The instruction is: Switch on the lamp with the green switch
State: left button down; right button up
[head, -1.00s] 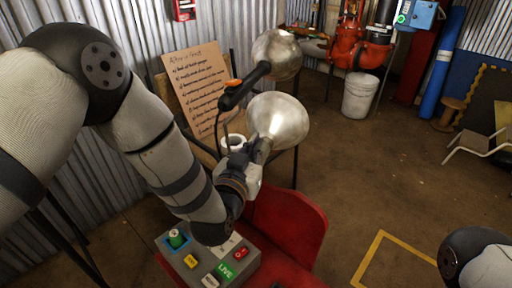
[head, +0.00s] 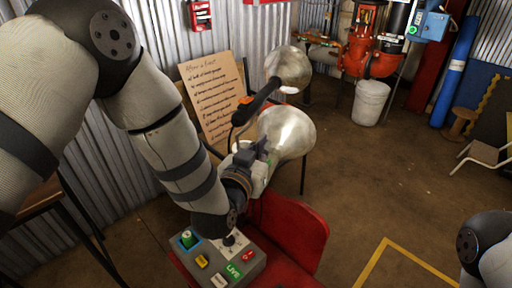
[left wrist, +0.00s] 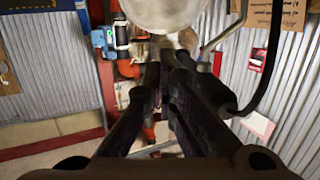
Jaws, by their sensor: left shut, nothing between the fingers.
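The nearer lamp has a round silver head (head: 287,133) and stands just beyond my left gripper (head: 262,152). A small green patch (head: 268,161), perhaps its switch, shows beside the fingers. The gripper is shut and empty, close to the lamp's neck; I cannot tell whether it touches. In the left wrist view the shut dark fingers (left wrist: 168,72) point toward a pale round lamp head (left wrist: 165,12) at the top. A second lamp (head: 288,66) behind has a black handle and an orange switch (head: 246,100). My right gripper is out of view.
A control box (head: 258,262) with coloured buttons stands below, next to a red chair (head: 290,228). A handwritten board (head: 212,95) leans behind. A white bucket (head: 371,102) and red pipework (head: 372,58) are farther back.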

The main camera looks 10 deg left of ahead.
pick_arm(q)
jog(key=s, duration=0.1)
jog(key=s+r, duration=0.1)
jog(key=s, duration=0.1)
jog(key=s+a+r, duration=0.1)
jog(key=s, duration=0.1)
jog(key=shift+s+r+p, duration=0.15)
jog(key=shift+p, duration=0.2)
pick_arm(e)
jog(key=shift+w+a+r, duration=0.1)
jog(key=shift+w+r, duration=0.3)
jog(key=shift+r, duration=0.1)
